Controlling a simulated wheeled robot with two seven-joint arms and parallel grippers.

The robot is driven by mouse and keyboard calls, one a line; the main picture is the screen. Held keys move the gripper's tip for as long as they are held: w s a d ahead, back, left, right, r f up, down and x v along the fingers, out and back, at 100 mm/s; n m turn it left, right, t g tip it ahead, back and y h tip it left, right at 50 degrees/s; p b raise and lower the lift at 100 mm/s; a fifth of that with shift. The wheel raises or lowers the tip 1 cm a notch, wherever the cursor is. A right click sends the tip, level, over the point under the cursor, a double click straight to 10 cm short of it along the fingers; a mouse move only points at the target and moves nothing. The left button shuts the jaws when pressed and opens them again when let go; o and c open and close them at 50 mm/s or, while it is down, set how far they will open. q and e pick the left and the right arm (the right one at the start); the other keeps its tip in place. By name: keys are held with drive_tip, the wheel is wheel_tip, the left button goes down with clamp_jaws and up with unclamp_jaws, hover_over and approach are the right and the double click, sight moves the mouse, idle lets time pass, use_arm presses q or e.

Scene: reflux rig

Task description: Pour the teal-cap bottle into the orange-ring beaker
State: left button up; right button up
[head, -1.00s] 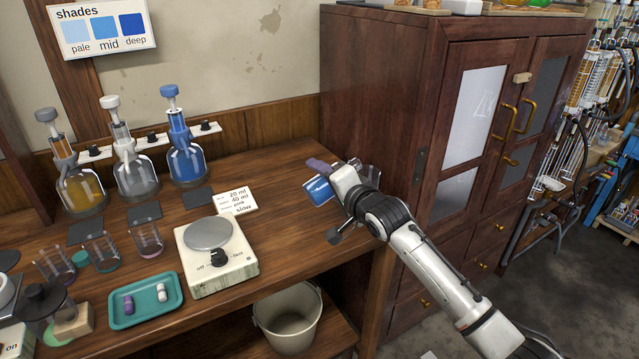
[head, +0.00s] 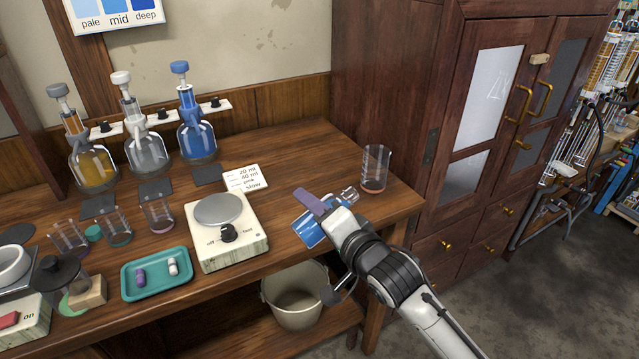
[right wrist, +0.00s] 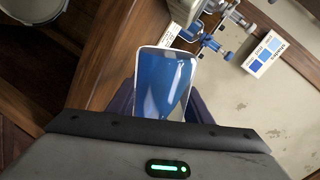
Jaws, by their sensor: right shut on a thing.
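My right gripper (head: 326,208) is shut on a clear bottle with blue liquid (head: 311,230). The bottle is tilted far over, with its clear neck (head: 349,194) towards the right; its blue body fills the middle of the right wrist view (right wrist: 166,84). No cap shows on the neck. A small teal cap (head: 93,233) sits on the bench at the left. A clear beaker (head: 375,166) with an orange-red ring at its base stands upright near the bench's right end, just beyond the neck. No stream is visible. My left gripper is out of view.
A scale (head: 228,240) and a written card (head: 246,178) stand left of my gripper. Farther left are several beakers (head: 158,215), a teal tray (head: 156,283) and stoppered flasks (head: 197,138). A wooden cabinet (head: 425,150) rises behind the beaker. A bucket (head: 293,300) is below.

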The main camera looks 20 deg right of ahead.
drive_tip(key=shift+s+a+r, duration=0.65)
drive_tip(key=shift+s+r, duration=0.55)
drive_tip(key=shift+s, duration=3.35)
drive_tip(key=w+d, duration=0.1)
drive_tip(key=w, duration=0.3)
drive_tip(key=w+d+f, duration=0.1)
drive_tip(key=w, duration=0.3)
drive_tip(key=w+d+f, duration=0.1)
drive_tip(key=w, duration=0.3)
drive_tip(key=shift+w+d+p, duration=0.15)
drive_tip(key=shift+d+p, duration=0.1)
drive_tip(key=shift+p, duration=0.15)
drive_tip(key=shift+m+h, duration=0.6)
drive_tip(key=w+d, duration=0.2)
drive_tip(key=w, duration=0.1)
drive_tip(key=w+d+r, duration=0.1)
drive_tip(key=w+d, duration=0.1)
drive_tip(key=d, duration=0.1)
drive_tip(key=w+d+r, duration=0.1)
drive_tip(key=w+d, duration=0.1)
drive_tip(key=w, duration=0.1)
drive_tip(key=shift+w+d+r, duration=0.15)
drive_tip(key=shift+w+r, duration=0.1)
drive_tip(key=shift+w, duration=0.1)
drive_tip(key=shift+w+d+r+m, duration=0.15)
drive_tip(key=shift+r+m, duration=0.1)
drive_tip(key=shift+m, duration=0.05)
drive_tip(key=shift+r+m+y+b, duration=0.35)
drive_tip(key=shift+r+m, duration=0.3)
drive_tip(key=shift+m, duration=0.35)
